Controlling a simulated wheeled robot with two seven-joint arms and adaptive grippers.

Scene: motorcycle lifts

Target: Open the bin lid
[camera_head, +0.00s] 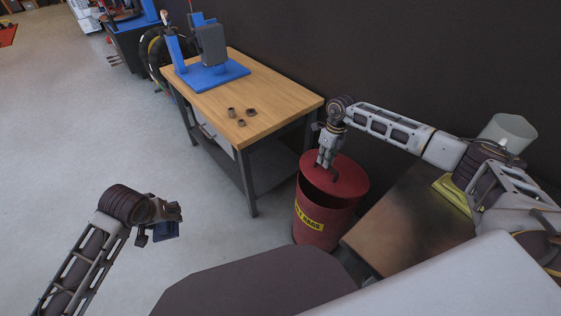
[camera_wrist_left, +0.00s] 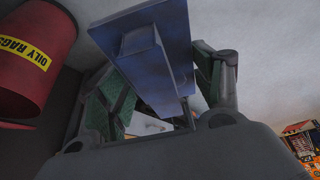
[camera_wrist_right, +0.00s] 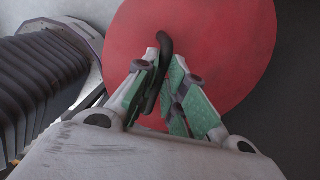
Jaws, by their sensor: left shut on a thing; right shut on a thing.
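A red bin (camera_head: 318,222) with a yellow "oily rags" label stands on the floor between the workbench and a brown surface. Its round red lid (camera_head: 350,178) sits at the top, with a dark gap under its near edge. My right gripper (camera_head: 326,168) is over the lid, shut on the dark curved lid handle (camera_wrist_right: 165,50), as the right wrist view shows. My left gripper (camera_head: 160,236) is away from the bin, at lower left, shut on a blue flat-sided object (camera_wrist_left: 155,50). The bin also shows in the left wrist view (camera_wrist_left: 25,75), upper left.
A wood-topped workbench (camera_head: 270,112) stands left of the bin, with a blue-based device (camera_head: 210,75) and several small brown rings on it. A brown surface (camera_head: 410,225) lies right of the bin. A dark wall is behind. The floor at left is clear.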

